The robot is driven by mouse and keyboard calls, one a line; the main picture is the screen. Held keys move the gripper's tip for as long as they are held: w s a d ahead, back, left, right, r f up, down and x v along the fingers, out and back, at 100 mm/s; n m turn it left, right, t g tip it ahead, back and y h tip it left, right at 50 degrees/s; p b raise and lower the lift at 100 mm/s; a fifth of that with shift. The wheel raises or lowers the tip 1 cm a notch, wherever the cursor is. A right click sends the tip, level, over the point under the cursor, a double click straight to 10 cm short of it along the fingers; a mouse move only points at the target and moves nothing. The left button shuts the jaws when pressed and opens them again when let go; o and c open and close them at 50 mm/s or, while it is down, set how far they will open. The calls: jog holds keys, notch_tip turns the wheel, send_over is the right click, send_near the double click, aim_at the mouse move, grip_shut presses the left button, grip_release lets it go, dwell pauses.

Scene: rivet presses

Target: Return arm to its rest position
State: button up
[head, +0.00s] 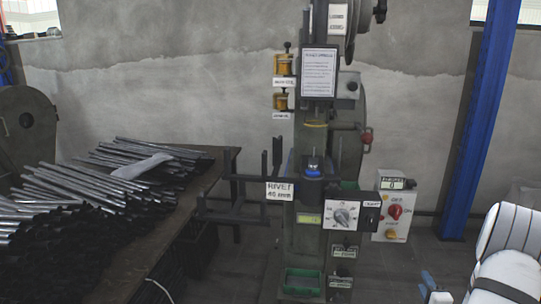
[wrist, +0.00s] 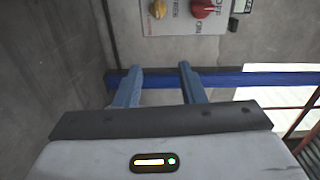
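My gripper (wrist: 157,88) shows in the wrist view with its two blue fingers apart and nothing between them. Behind the fingers are a grey wall and a blue post, with no object close to the fingertips. In the head view part of my white arm is at the lower right, and a blue finger of my gripper (head: 428,284) shows at the bottom edge. The gripper is to the right of the rivet press (head: 312,170) and apart from it.
A table (head: 215,165) with many metal tubes (head: 70,190) stands at left. A control box (head: 396,210) with red and yellow knobs is right of the press and shows at the top of the wrist view (wrist: 185,15). A blue post (head: 478,120) stands at right.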

jog(key=w+a+r+n+g+y+p, duration=0.1)
jog(key=a+r+n+g+p, duration=0.35)
jog(key=a+r+p, duration=0.5)
jog(key=a+r+n+g+p, duration=0.35)
jog(key=a+r+n, duration=0.25)
jog(key=r, duration=0.7)
jog(key=s+a+r+n+g+y+p, duration=0.1)
jog(key=s+a+r+n+g+p, duration=0.2)
jog(key=s+a+r+n+p, duration=0.2)
jog(key=s+a+r+n+g+y+p, duration=0.2)
jog(key=s+a+r+p, duration=0.4)
jog(key=s+a+r, duration=0.5)
jog(key=s+a+n+g, duration=0.1)
jog(key=s+a+n, duration=0.1)
jog(key=s, duration=0.3)
jog(key=shift+a+r+n, duration=0.15)
jog(key=shift+a+n, duration=0.2)
jog(key=shift+a, duration=0.2)
jog(key=shift+s, duration=0.1)
